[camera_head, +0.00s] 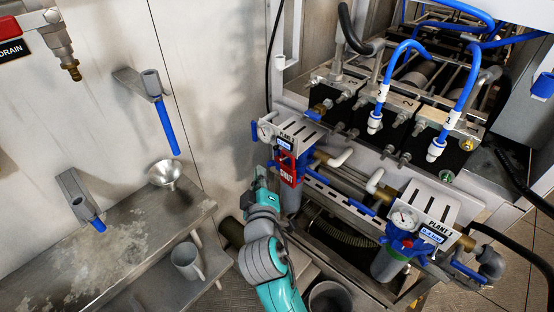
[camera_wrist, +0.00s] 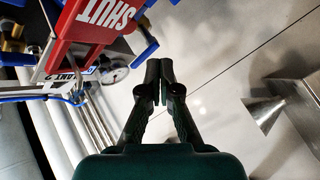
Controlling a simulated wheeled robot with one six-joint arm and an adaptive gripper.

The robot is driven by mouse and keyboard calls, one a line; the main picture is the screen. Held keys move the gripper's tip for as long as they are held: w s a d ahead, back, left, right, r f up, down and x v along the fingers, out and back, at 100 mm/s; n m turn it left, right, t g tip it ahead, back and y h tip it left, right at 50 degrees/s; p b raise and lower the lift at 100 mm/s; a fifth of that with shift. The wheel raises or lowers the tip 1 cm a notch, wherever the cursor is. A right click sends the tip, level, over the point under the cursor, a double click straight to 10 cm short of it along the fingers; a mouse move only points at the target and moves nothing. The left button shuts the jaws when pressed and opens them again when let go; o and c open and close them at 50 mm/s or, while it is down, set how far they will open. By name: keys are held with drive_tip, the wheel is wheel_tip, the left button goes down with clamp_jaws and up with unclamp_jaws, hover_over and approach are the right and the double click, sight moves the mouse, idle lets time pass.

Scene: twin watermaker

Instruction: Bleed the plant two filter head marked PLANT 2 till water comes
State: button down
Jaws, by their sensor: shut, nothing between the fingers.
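The PLANT 2 filter head stands left of centre in the head view, with a white marked plate (camera_head: 299,131), a small round gauge (camera_head: 266,131) and a red SHUT tag (camera_head: 289,168) hanging on its front. The tag (camera_wrist: 101,20) and gauge (camera_wrist: 114,72) also show at upper left in the wrist view. The tag covers part of the head; I cannot make out a bleed screw or any water. My gripper (camera_wrist: 160,72) is shut and empty, its tips apart from the tag and gauge in the wrist picture. In the head view my teal arm rises just left of the filter.
The PLANT 1 filter head (camera_head: 408,220) with its blue label stands to the right. A metal funnel (camera_head: 164,174) and a mug (camera_head: 187,262) are on the left shelves. Blue-handled fittings (camera_head: 166,125) hang on the left wall. Pipes and blue hoses (camera_head: 462,80) crowd the back.

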drive_tip(key=shift+s+a, duration=0.65)
drive_tip(key=shift+a, duration=0.05)
drive_tip(key=s+d+f+m+g+y, duration=0.1)
drive_tip(key=s+d+f, duration=0.65)
drive_tip(key=s, duration=0.35)
drive_tip(key=s+d+f+m+g+y, duration=0.1)
drive_tip(key=s+d+f, duration=0.5)
drive_tip(key=s+f, duration=0.35)
drive_tip(key=s+d+r+m, duration=0.2)
drive_tip(key=s, duration=0.6)
drive_tip(key=s+d+r+m+h, duration=0.1)
drive_tip(key=s+d+r+m, duration=0.1)
drive_tip(key=s, duration=0.6)
drive_tip(key=s+d+r+m+h, duration=0.1)
drive_tip(key=s+d+r+m, duration=0.1)
drive_tip(key=s, duration=0.7)
drive_tip(key=shift+d+m, duration=0.6)
drive_tip(key=shift+m, duration=0.4)
